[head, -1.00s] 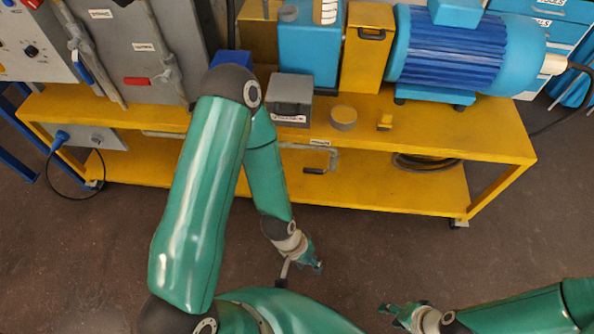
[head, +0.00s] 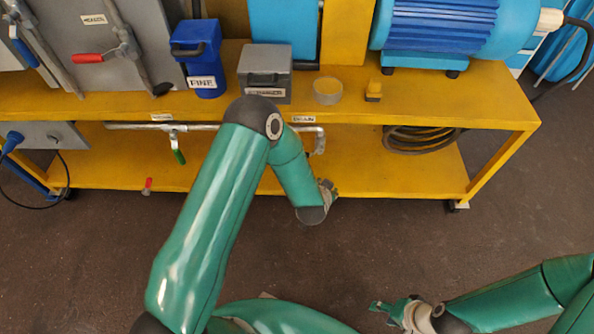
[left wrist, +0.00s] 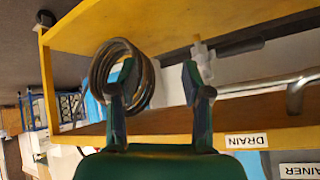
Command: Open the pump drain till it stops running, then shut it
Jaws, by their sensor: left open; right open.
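The pump drain pipe (head: 319,140) bends down under the shelf edge below the DRAIN label (head: 303,119). In the left wrist view the pipe (left wrist: 270,86) leads to a pale valve fitting (left wrist: 202,52) with a black handle (left wrist: 240,47). In the head view my left forearm and gripper hide the handle. My left gripper (head: 329,188) is at the bench front below the pipe. In the left wrist view it (left wrist: 159,75) is open and empty, with the fitting beyond its right finger. I cannot tell the valve's position or see any flow. My right gripper (head: 380,307) is open and empty, low over the floor.
A coiled hose (head: 420,138) lies on the lower shelf (head: 400,182); it also shows behind the left finger in the wrist view. A green-handled valve (head: 178,156) hangs at left.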

